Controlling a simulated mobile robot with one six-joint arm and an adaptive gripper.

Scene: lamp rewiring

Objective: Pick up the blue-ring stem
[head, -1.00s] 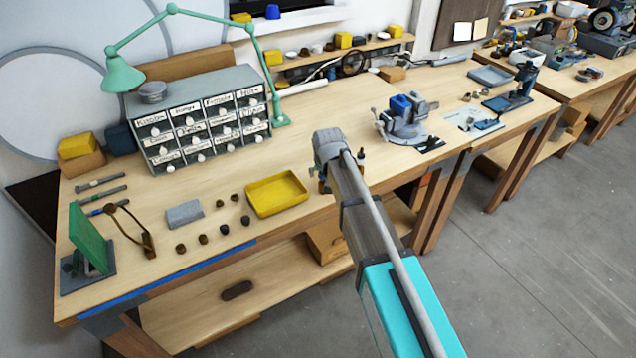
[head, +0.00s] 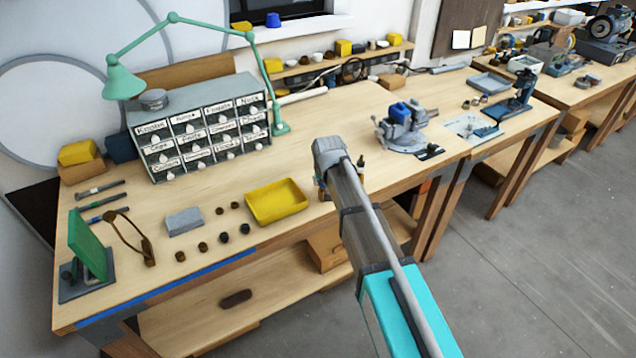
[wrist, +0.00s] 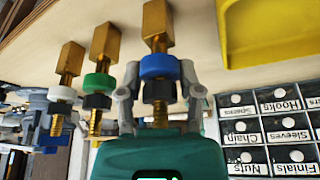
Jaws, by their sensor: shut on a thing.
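The blue-ring stem (wrist: 157,30) is a brass stem with a square head, a blue ring (wrist: 159,66) and a dark nut below it. It stands between the grey fingers of my gripper (wrist: 160,95) in the wrist view, and they are shut on it. The green-ring stem (wrist: 102,55) and the white-ring stem (wrist: 66,75) are to its left, apart from my fingers. In the head view my arm hides most of the stems and my fingertips.
A yellow tray (head: 275,203) lies left of my arm, with a labelled drawer cabinet (head: 203,128) behind it. A vise (head: 402,127) stands to the right. A green lamp (head: 125,80) arches over the cabinet. Several small dark parts lie near the front edge.

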